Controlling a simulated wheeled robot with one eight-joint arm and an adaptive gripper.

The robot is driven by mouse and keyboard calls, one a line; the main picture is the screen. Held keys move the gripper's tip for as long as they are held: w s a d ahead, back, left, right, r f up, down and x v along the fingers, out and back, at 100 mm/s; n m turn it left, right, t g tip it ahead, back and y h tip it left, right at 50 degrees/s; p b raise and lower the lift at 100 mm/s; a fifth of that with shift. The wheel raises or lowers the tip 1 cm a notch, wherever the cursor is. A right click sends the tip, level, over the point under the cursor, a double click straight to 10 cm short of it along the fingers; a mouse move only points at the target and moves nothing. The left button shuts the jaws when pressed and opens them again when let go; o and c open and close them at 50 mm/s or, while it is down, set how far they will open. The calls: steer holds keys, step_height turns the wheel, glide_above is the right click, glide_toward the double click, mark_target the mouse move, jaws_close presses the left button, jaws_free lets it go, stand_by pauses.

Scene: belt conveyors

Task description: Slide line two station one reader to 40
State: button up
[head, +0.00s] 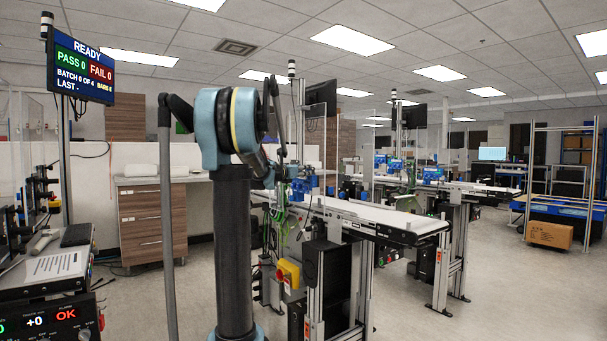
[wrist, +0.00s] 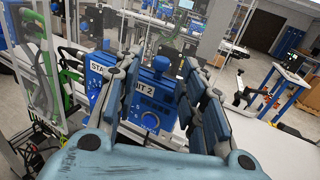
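A blue box unit (wrist: 140,95), with a label partly hidden by a finger and ending in "IT 2", stands ahead in the wrist view. It has a blue knob (wrist: 160,64) on top and a round dial low on its front. My gripper (wrist: 160,72) is open, its dark-padded fingers spread to the left and right of the knob with visible gaps. I cannot tell how far beyond the fingertips the knob is. In the head view, blue units (head: 302,187) sit at the near conveyor's left end, by my arm's end. No scale or reading of 40 is legible.
The near belt conveyor (head: 375,215) runs right from the units. A clear panel (wrist: 38,60) and green cables (wrist: 48,72) stand left in the wrist view. A status screen (head: 84,72) reads READY. A cardboard box (head: 549,233) lies on the floor at right.

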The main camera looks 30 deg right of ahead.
steer(key=v, duration=0.8)
stand_by(0.4)
steer(key=s+a+f+m+g+y, duration=0.3)
steer(key=s+a+f+m+y, duration=0.5)
steer(key=s+a+f, duration=1)
steer(key=s+a+f+m+g+y, duration=0.3)
steer(key=s+a+f+m+y, duration=0.5)
steer(key=s+a+f+m, duration=0.7)
steer(key=s+a+f, duration=0.3)
steer(key=a+f, duration=0.5)
steer(key=shift+a+f, duration=0.3)
